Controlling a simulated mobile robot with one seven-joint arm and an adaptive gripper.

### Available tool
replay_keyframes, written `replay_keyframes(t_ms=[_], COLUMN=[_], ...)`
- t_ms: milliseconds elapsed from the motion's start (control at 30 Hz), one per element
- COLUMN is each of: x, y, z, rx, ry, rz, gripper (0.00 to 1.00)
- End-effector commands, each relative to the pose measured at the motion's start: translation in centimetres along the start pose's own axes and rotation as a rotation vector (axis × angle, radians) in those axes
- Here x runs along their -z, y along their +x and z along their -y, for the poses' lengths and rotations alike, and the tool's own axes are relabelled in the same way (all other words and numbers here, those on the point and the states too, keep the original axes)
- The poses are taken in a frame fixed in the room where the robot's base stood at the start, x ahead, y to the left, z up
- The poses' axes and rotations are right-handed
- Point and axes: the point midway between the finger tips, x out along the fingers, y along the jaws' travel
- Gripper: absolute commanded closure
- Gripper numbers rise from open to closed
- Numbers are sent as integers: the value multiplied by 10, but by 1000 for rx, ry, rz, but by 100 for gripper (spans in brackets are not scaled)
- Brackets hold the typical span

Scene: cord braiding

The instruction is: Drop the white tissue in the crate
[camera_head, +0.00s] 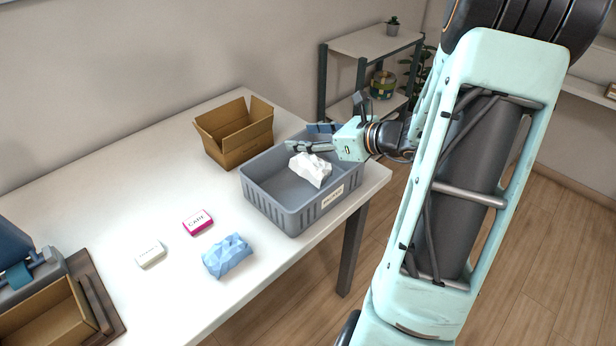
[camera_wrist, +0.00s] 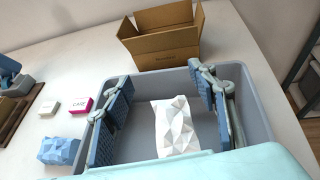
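The white tissue (camera_head: 311,170) is a crumpled, faceted lump inside the outline of the grey crate (camera_head: 290,222), toward its right side. In the wrist view the tissue (camera_wrist: 176,126) shows between and below the fingers, touching neither. I cannot tell whether it rests on the crate floor. My gripper (camera_wrist: 160,80) is open, its two blue-padded fingers wide apart over the crate. In the head view my gripper (camera_head: 312,139) reaches in from the right above the crate's back part.
An open cardboard box (camera_head: 236,136) stands behind the crate. A blue crumpled tissue (camera_head: 228,256), a pink-and-white box (camera_head: 198,222) and a small white box (camera_head: 150,254) lie on the white table (camera_head: 120,205). A shelf (camera_head: 370,42) stands beyond the table.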

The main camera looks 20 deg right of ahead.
Motion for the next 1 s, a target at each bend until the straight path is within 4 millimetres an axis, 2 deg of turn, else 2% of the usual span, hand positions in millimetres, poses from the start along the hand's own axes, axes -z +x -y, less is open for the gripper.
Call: replay_keyframes(t_ms=[300, 433, 567, 800, 1000], x=[0, 0, 0, 0, 0], y=[0, -8, -30, -82, -111], z=[0, 1, 1, 1, 1], rx=[0, 2, 4, 5, 2], ry=[0, 0, -1, -1, 0], rz=[0, 1, 0, -1, 0], gripper=[39, 39, 39, 39, 39])
